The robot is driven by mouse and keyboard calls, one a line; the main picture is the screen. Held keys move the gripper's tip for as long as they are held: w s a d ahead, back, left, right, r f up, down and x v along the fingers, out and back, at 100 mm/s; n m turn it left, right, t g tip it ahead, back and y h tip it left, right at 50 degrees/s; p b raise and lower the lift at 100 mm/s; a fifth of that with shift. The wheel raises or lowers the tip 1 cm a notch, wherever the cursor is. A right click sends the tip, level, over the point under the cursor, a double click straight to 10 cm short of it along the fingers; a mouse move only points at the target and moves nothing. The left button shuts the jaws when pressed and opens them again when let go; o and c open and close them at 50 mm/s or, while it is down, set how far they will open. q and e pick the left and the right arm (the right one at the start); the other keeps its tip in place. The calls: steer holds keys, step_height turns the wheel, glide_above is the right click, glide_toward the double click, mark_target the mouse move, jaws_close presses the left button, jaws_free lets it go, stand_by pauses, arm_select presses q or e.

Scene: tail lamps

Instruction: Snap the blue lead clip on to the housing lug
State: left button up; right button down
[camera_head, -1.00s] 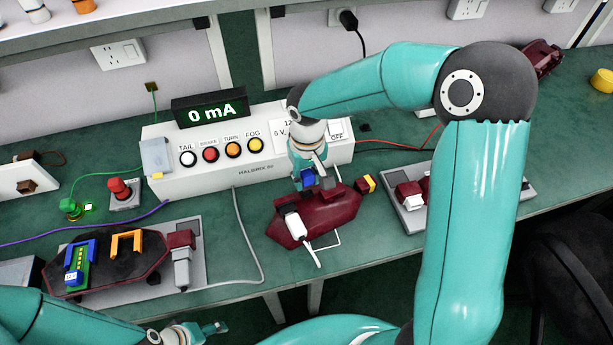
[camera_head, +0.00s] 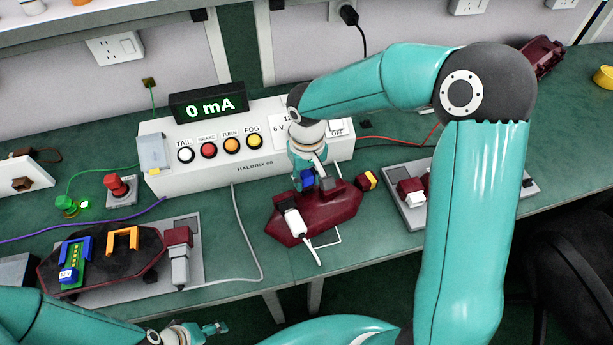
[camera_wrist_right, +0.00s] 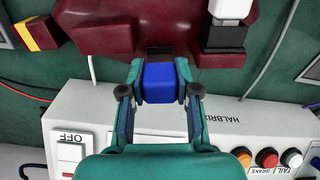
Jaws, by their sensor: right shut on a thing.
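The dark red lamp housing (camera_head: 340,207) lies on the bench in front of the white test box. My right gripper (camera_head: 308,182) reaches down to its far edge and is shut on the blue lead clip (camera_head: 307,178). In the right wrist view the blue clip (camera_wrist_right: 159,84) sits between the fingertips (camera_wrist_right: 159,92), right up against a dark block (camera_wrist_right: 159,52) on the housing edge, probably the lug. I cannot tell whether the clip is seated on it. My left gripper (camera_head: 213,328) is low at the front edge, apart from the housing; its opening is unclear.
The test box (camera_head: 215,172) stands behind, its display (camera_head: 207,104) reading 0 mA. A white connector (camera_head: 296,224) lies on the housing, with a grey cable nearby. Another housing with orange and blue clips (camera_head: 123,240) is at left. A grey tray (camera_head: 395,185) is at right.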

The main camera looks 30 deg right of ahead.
mark_target(307, 174)
steer(key=shift+f+b, duration=0.35)
steer(key=shift+f, duration=0.15)
steer(key=c, duration=0.7)
jaws_free()
steer(key=shift+c, duration=0.2)
step_height(307, 174, up, 12)
steer(key=shift+s+f, duration=0.1)
